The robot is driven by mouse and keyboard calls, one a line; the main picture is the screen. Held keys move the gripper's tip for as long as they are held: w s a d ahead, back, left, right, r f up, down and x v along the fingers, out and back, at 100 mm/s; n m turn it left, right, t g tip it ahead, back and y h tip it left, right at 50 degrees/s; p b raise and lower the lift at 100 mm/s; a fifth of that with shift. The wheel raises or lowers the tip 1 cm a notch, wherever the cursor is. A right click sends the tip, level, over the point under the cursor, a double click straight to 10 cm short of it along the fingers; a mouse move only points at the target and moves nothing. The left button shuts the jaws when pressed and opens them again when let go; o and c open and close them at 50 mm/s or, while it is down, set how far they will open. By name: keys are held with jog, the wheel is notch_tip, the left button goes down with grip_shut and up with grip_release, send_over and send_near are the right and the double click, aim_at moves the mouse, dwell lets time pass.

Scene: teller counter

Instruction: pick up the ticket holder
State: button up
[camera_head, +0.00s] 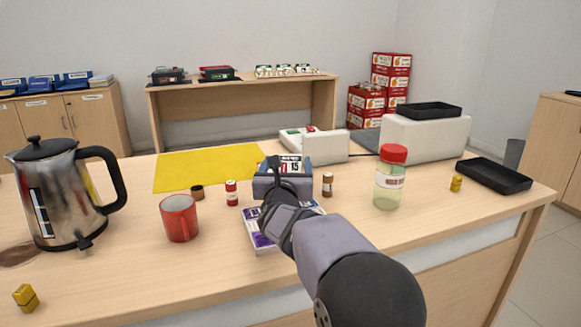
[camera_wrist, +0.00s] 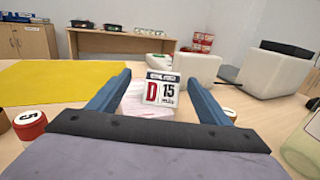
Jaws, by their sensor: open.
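The likely ticket holder is a small upright white sign (camera_wrist: 162,91) with a dark top band, a red "D" and the number 15. In the wrist view it stands ahead, between my gripper's two blue fingers (camera_wrist: 157,80). A pale, flat piece lies in front of it, between the fingers; I cannot tell whether it belongs to the sign. In the head view the sign (camera_head: 293,163) shows just beyond my gripper (camera_head: 282,174), which hides its lower part. My gripper is open and holds nothing. Contact between fingers and sign cannot be made out.
A red mug (camera_head: 179,219), a red-and-white roll (camera_head: 231,193) and a steel kettle (camera_head: 60,195) stand left. A brown bottle (camera_head: 327,184) and red-lidded jar (camera_head: 390,178) stand right. A purple-and-white box (camera_head: 262,240) lies beneath my arm. A yellow mat (camera_head: 205,168) lies flat behind.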

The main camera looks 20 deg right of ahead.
aim_at(290, 158)
jog(key=shift+w+d+f, duration=0.1)
jog(key=shift+w+d, duration=0.25)
jog(key=shift+w, duration=0.1)
jog(key=shift+x, duration=2.05)
jog(key=shift+s+d+f, duration=0.1)
jog(key=shift+d+f, duration=0.05)
jog(key=c, duration=1.3)
jog(key=shift+o, duration=0.2)
